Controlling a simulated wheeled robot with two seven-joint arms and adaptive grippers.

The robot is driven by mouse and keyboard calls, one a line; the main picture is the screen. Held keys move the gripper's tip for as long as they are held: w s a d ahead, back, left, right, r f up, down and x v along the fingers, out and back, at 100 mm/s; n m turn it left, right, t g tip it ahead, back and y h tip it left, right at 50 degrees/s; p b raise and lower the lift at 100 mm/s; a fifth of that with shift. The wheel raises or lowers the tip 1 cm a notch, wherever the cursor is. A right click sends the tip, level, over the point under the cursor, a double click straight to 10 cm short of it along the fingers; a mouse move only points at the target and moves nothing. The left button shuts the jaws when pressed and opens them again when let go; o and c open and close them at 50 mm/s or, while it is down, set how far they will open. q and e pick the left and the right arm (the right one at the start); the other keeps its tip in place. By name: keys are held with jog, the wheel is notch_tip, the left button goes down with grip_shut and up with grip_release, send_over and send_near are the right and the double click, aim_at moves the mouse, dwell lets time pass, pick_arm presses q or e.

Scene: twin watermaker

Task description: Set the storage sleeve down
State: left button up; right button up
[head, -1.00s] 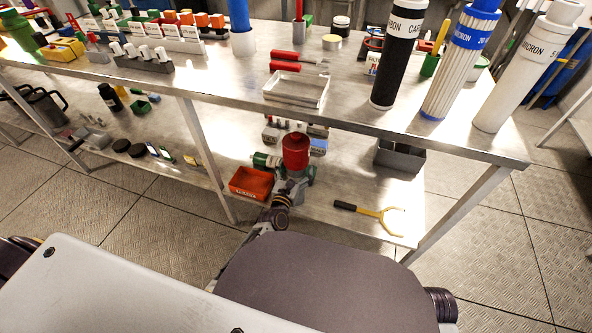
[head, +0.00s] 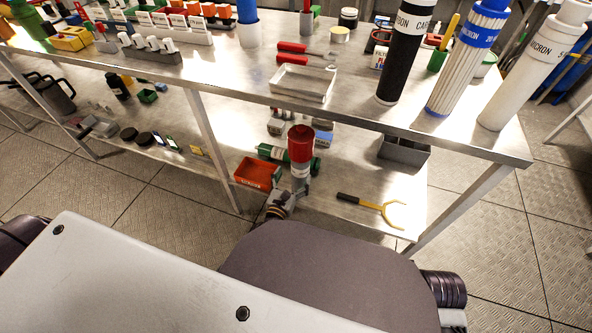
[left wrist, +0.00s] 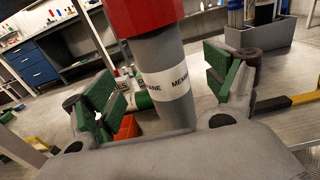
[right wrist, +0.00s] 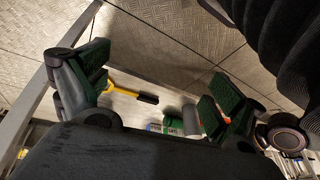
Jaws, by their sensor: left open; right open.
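The storage sleeve (head: 300,168) is a grey cylinder with a red cap and a white band. It stands upright on the lower shelf of the steel bench. In the left wrist view the sleeve (left wrist: 160,55) is between the spread green-padded fingers of my left gripper (left wrist: 165,82), with gaps on both sides, and its band reads "MEMBRANE". In the head view my left gripper (head: 298,188) is low at the sleeve, small and partly hidden. My right gripper (right wrist: 157,88) is open and empty in the right wrist view, apart from the sleeve.
A red bin (head: 257,174) is left of the sleeve, with a green cylinder (head: 272,152) behind. A yellow forked tool (head: 380,208) and grey tray (head: 404,151) are to the right. The bench top (head: 225,75) overhangs the shelf. Bare shelf lies between sleeve and tool.

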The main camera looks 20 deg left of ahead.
pick_arm(q)
jog(key=s, duration=0.4)
jog(key=shift+p, duration=0.3)
pick_arm(e)
jog(key=shift+w+d+r, duration=0.1)
jog(key=shift+d+r, duration=0.15)
jog(key=shift+r, duration=0.8)
jog(key=shift+s+f, duration=0.2)
jog(key=shift+s, duration=0.1)
